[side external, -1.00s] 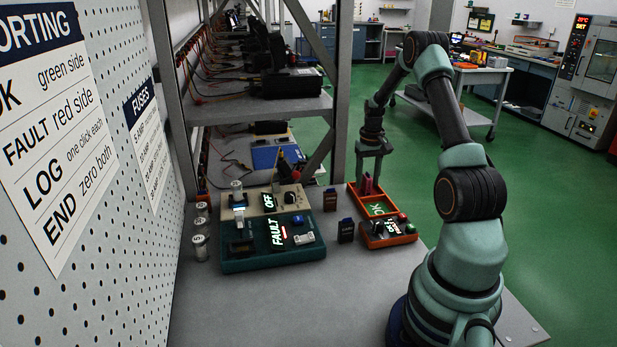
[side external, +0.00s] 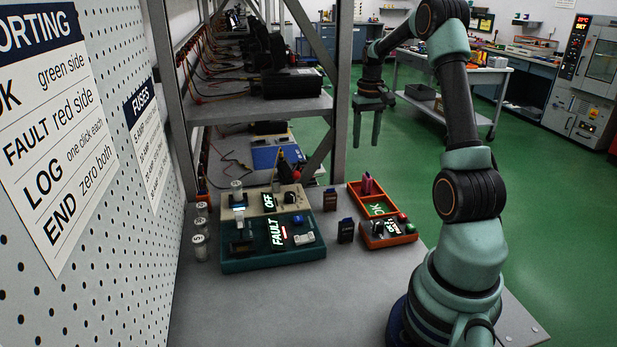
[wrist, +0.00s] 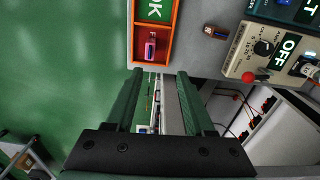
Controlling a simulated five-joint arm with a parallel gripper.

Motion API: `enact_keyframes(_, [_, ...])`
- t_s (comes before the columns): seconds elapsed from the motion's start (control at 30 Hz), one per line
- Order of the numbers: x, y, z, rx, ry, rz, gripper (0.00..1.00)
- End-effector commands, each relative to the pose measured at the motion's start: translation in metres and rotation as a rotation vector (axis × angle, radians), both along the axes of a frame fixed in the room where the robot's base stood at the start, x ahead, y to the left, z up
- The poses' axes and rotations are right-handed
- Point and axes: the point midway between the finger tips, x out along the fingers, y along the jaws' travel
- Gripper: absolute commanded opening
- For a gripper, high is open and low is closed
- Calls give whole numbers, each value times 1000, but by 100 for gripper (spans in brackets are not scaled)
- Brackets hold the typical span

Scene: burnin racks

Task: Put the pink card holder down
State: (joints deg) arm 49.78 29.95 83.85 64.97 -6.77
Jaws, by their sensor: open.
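The pink card holder (side external: 367,184) stands in the far end of the orange tray (side external: 353,197), behind the green OK label. In the wrist view the pink card holder (wrist: 150,48) sits inside the orange tray (wrist: 131,40), clear of the tray's walls as far as I can tell. My gripper (side external: 367,143) is open and empty, raised above and behind the tray. In the wrist view my gripper's fingers (wrist: 160,80) are spread apart with nothing between them, and the card holder lies beyond their tips.
A teal box marked FAULT (side external: 245,265) and a beige box marked OFF (side external: 226,213) stand left of the tray. A metal shelf post (side external: 343,80) rises close left of my gripper. The front of the bench is clear.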

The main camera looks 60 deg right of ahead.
Motion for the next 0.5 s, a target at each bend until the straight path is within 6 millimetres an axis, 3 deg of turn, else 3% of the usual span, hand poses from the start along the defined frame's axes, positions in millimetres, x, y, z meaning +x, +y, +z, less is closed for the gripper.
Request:
enact_keyframes(0.23, [39,107,59,-84,-93,200,54])
enact_keyframes(0.37, [43,171,81,-120,-156,314,54])
enact_keyframes(0.5, [35,235,96,-150,-231,435,54])
